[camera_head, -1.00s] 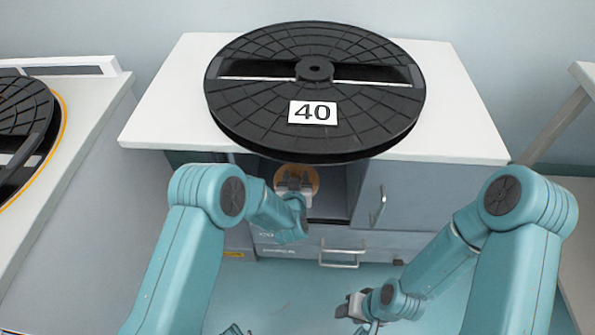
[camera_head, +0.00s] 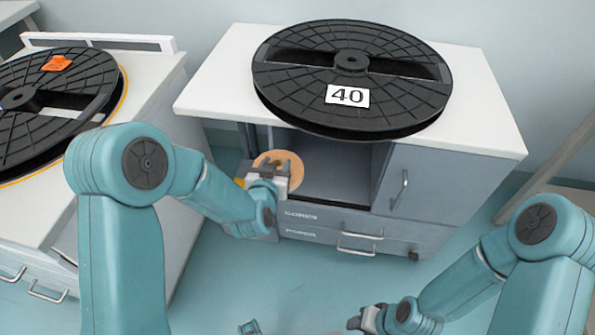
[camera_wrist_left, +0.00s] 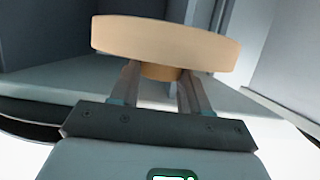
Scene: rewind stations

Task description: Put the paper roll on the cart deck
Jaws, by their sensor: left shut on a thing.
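The paper roll (camera_head: 284,160) is a tan disc with a narrower core stub below it, at the open compartment of the middle cabinet. In the left wrist view the roll (camera_wrist_left: 165,40) fills the upper middle. My left gripper (camera_head: 283,172) is shut on the stub under the disc, its two fingers (camera_wrist_left: 160,88) on either side of it. The roll is held at the left front of the opening, and the gripper hides part of it. My right gripper (camera_head: 362,320) is low in the head view, away from the roll; its jaws are too small to judge. I cannot make out a cart deck.
The middle cabinet's white top (camera_head: 222,88) carries a big black reel marked 40 (camera_head: 350,75). A left counter (camera_head: 150,100) bears another black reel with an orange piece (camera_head: 57,63). Teal floor (camera_head: 300,290) lies open in front.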

